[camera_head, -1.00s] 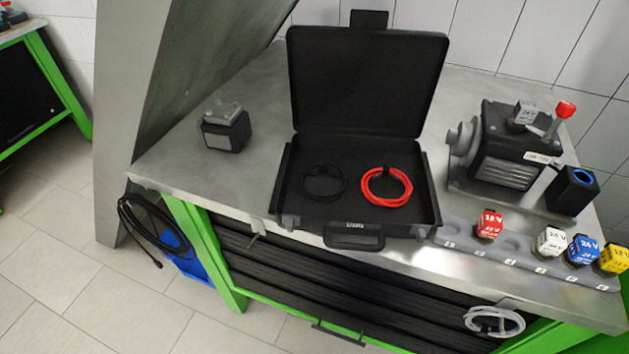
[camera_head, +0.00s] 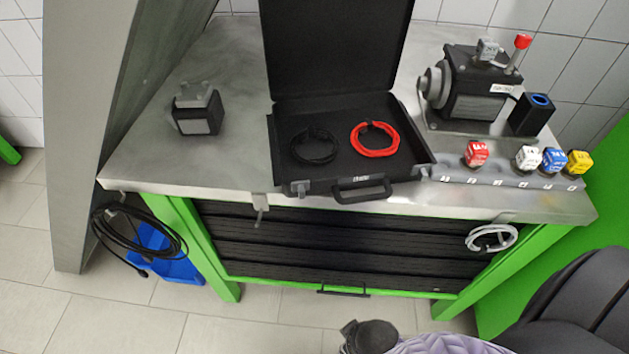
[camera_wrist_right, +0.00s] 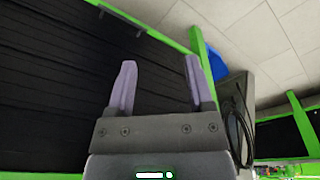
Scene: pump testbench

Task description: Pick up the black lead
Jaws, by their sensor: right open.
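The black lead (camera_head: 314,160) lies coiled on the left side of the open black case (camera_head: 349,183) on the bench, in the head view. The red lead (camera_head: 375,152) lies coiled to its right in the same case. My right gripper shows in the wrist view (camera_wrist_right: 160,88) with its two purple-grey fingers apart and nothing between them. It faces the dark front of the bench. In the head view my right arm is at the bottom right, below and in front of the bench, well away from the case. My left gripper is not in view.
A pump motor (camera_head: 470,90) stands at the back right. A grey-black block (camera_head: 196,112) stands left of the case. Black cable (camera_head: 135,235) hangs at the bench's left end.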

